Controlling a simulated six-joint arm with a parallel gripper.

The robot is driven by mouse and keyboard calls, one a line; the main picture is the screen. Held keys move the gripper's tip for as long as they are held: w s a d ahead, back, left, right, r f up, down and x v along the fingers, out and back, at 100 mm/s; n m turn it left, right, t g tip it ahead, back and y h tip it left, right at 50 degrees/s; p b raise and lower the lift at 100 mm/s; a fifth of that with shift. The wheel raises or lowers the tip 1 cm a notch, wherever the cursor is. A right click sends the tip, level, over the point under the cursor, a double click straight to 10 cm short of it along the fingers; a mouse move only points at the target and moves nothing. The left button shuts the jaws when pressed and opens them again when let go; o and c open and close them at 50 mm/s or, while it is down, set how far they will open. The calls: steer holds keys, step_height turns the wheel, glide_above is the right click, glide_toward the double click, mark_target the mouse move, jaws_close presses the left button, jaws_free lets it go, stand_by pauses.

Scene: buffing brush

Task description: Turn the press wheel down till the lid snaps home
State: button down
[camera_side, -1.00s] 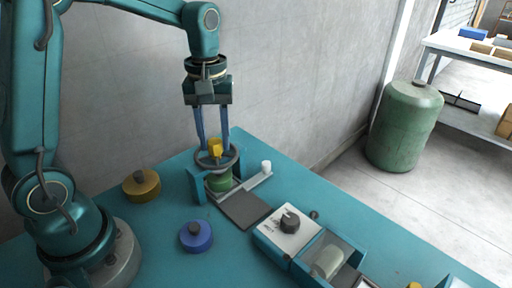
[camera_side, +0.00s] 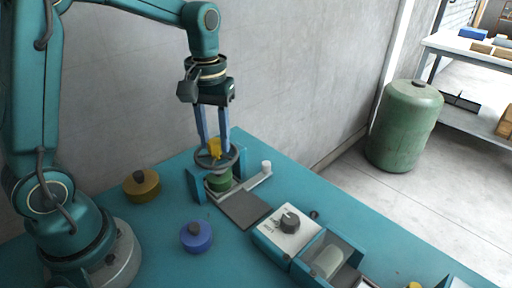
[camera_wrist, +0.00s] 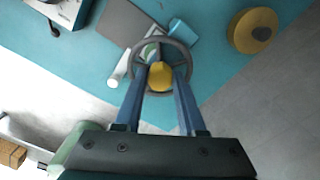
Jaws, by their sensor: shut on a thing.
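The press wheel (camera_side: 231,160) is a grey ring with a yellow hub (camera_side: 214,147), standing level in a teal press frame (camera_side: 197,184) at the back of the bench. My gripper (camera_side: 214,143) points straight down and is shut on the yellow hub. In the wrist view, the fingers (camera_wrist: 160,82) lie on either side of the yellow hub (camera_wrist: 160,75), inside the wheel's ring (camera_wrist: 189,57). A green round container (camera_side: 221,182) sits directly under the wheel. The wheel and fingers cover its top, so I cannot tell how the lid sits.
A yellow round piece (camera_side: 141,185) and a blue one (camera_side: 196,236) lie on the bench left of the press. A white-topped dial box (camera_side: 287,228) stands nearer the camera.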

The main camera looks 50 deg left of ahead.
mark_target(215, 141)
steer(key=c, duration=0.5)
jaws_free()
steer(key=shift+r, duration=0.1)
steer(key=shift+r, duration=2.5)
